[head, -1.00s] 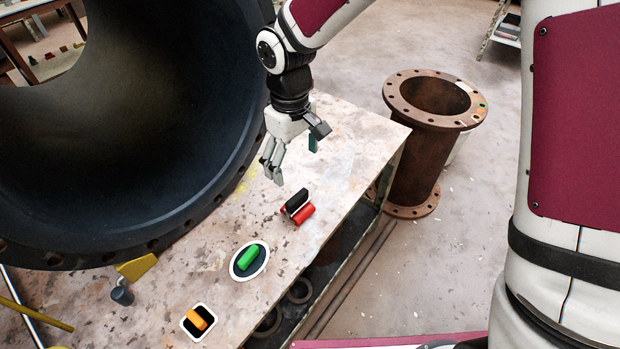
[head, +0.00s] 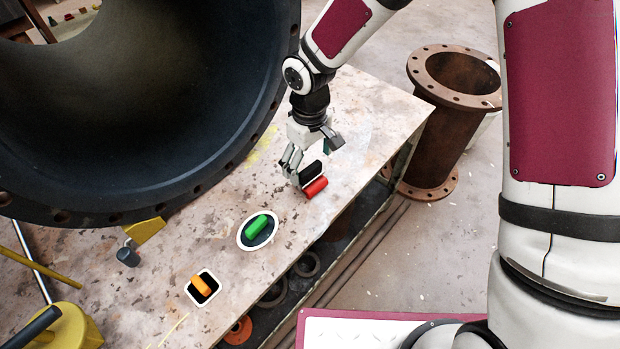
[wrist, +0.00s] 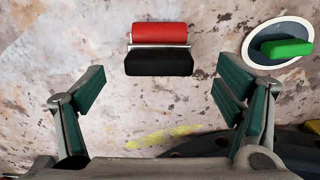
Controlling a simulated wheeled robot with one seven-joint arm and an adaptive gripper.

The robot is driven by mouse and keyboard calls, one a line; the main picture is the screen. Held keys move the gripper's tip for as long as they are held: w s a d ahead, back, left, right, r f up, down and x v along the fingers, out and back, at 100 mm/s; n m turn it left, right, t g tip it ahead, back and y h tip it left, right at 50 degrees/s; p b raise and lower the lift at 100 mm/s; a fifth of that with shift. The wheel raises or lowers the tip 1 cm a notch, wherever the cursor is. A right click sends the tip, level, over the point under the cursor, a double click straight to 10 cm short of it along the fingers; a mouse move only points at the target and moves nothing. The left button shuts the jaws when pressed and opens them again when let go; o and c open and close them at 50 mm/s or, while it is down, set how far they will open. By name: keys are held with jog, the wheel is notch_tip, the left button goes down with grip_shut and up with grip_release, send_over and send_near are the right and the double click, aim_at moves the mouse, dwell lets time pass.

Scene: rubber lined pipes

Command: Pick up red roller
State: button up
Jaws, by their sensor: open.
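The red roller (head: 316,187) lies on the worn tabletop, side by side with a black piece (head: 311,172) that seems joined to it. In the wrist view the red roller (wrist: 159,34) is at top centre, with the black piece (wrist: 159,63) just below it, nearer my gripper. My gripper (head: 312,160) is just above and behind the black piece in the head view, partly covering it. In the wrist view my gripper (wrist: 158,95) is open and empty, its green-padded fingers spread wider than the roller. I cannot tell if a finger touches the black piece.
A green roller (head: 257,226) lies on a white-rimmed oval (head: 241,241), and an orange roller (head: 200,286) on a white-edged square (head: 190,297). A large dark pipe (head: 150,120) flanks the table's left side. A rusty flanged pipe (head: 437,140) stands right of the table.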

aim_at(310, 168)
notch_tip(310, 168, down, 4)
jog(key=shift+r+b, duration=0.2)
jog(key=shift+b, duration=0.15)
jog(key=c, duration=1.6)
jog(key=shift+r, duration=0.15)
jog(key=shift+r, duration=0.35)
jog(key=r, duration=0.1)
jog(key=r+p, duration=0.1)
jog(key=shift+s+r, duration=0.35)
jog(key=shift+r, duration=0.05)
jog(key=s, duration=0.5)
jog(key=s+a+r, duration=0.1)
jog(key=s, duration=0.9)
jog(key=shift+s+a+r, duration=0.1)
jog(key=shift+a+r, duration=0.05)
jog(key=shift+a, duration=0.1)
